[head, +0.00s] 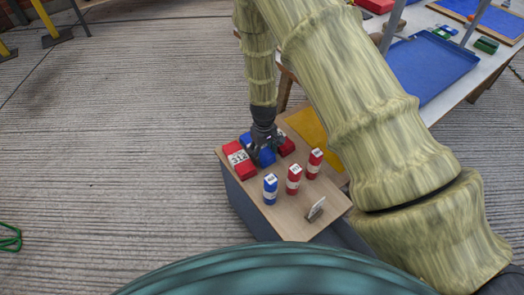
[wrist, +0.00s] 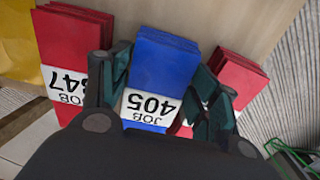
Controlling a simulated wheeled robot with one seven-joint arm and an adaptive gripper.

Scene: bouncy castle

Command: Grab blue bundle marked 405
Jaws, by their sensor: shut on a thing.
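The blue bundle (wrist: 160,65) has a white label reading JOB 405, upside down in the wrist view. It sits between the two fingers of my gripper (wrist: 163,92), which is shut on it. In the head view my gripper (head: 264,142) is over the far part of the small wooden-topped table, and the blue bundle (head: 266,158) shows partly beneath it. A red bundle marked 312 (head: 238,160) lies to its left in the head view. A red bundle marked 347 (wrist: 70,55) lies on the other side. I cannot tell whether the blue bundle is raised.
A standing blue bundle (head: 270,189) and two standing red ones (head: 293,180), (head: 315,163) are nearer on the wooden top (head: 300,222), with a small card stand (head: 316,209). A blue tray (head: 430,68) lies on the table at the upper right. Open floor is at left.

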